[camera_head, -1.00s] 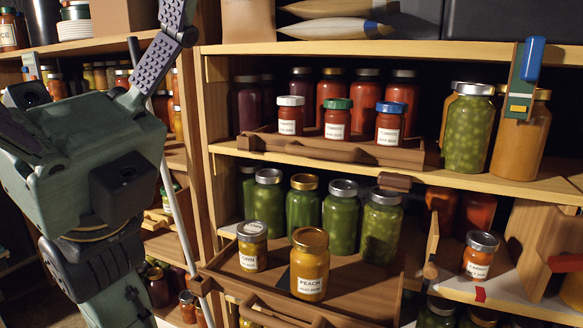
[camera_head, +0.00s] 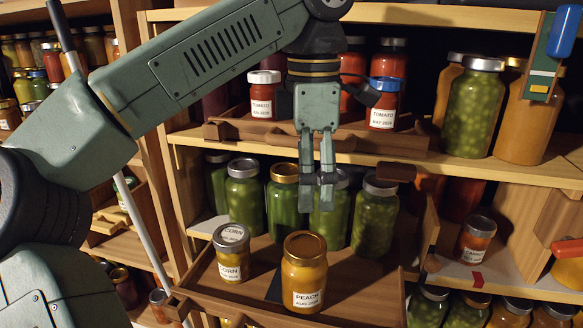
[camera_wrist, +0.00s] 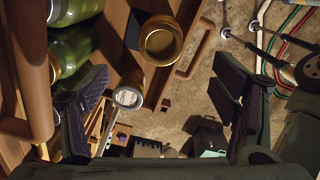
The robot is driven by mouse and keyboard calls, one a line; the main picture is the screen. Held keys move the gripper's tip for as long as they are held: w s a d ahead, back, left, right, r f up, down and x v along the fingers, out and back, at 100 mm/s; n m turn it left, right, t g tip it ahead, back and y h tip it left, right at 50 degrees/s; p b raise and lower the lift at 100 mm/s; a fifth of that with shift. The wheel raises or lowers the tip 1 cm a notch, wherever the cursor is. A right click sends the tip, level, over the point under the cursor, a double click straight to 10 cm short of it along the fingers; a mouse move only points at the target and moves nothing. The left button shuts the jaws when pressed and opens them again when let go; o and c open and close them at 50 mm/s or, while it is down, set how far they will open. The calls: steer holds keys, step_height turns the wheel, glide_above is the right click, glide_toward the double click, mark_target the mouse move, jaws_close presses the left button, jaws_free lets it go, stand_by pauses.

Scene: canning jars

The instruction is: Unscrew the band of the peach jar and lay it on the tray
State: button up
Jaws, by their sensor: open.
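The peach jar (camera_head: 304,277) stands upright on the pull-out wooden tray (camera_head: 365,275), with its gold band (camera_head: 305,244) on its top. In the wrist view the gold band (camera_wrist: 160,42) shows from above, ahead of the gap between my fingers. My gripper (camera_head: 318,192) is open and empty. It points down, above the tray and the peach jar in the picture, with green jars behind it. In the wrist view its fingers (camera_wrist: 160,88) stand wide apart. No band lies loose on the visible part of the tray.
A corn jar (camera_head: 232,255) stands left of the peach jar, and a dark square (camera_head: 276,288) lies between them. Green jars (camera_head: 376,215) stand close behind. Tomato jars (camera_head: 384,105) stand on the shelf above. The tray is bare to the right of the peach jar.

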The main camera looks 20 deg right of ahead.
mark_target(307, 244)
step_height(307, 244, down, 11)
steer(key=shift+r, duration=0.1)
stand_by(0.4)
steer(key=shift+c, duration=0.5)
steer(key=c, duration=1.2)
steer(key=n, duration=0.4)
steer(key=shift+n, duration=0.3)
steer(key=shift+c, duration=0.3)
steer(key=shift+w+n+b, duration=0.1)
steer(key=shift+n+b, duration=0.3)
steer(key=shift+n, duration=0.4)
steer(key=n, duration=0.3)
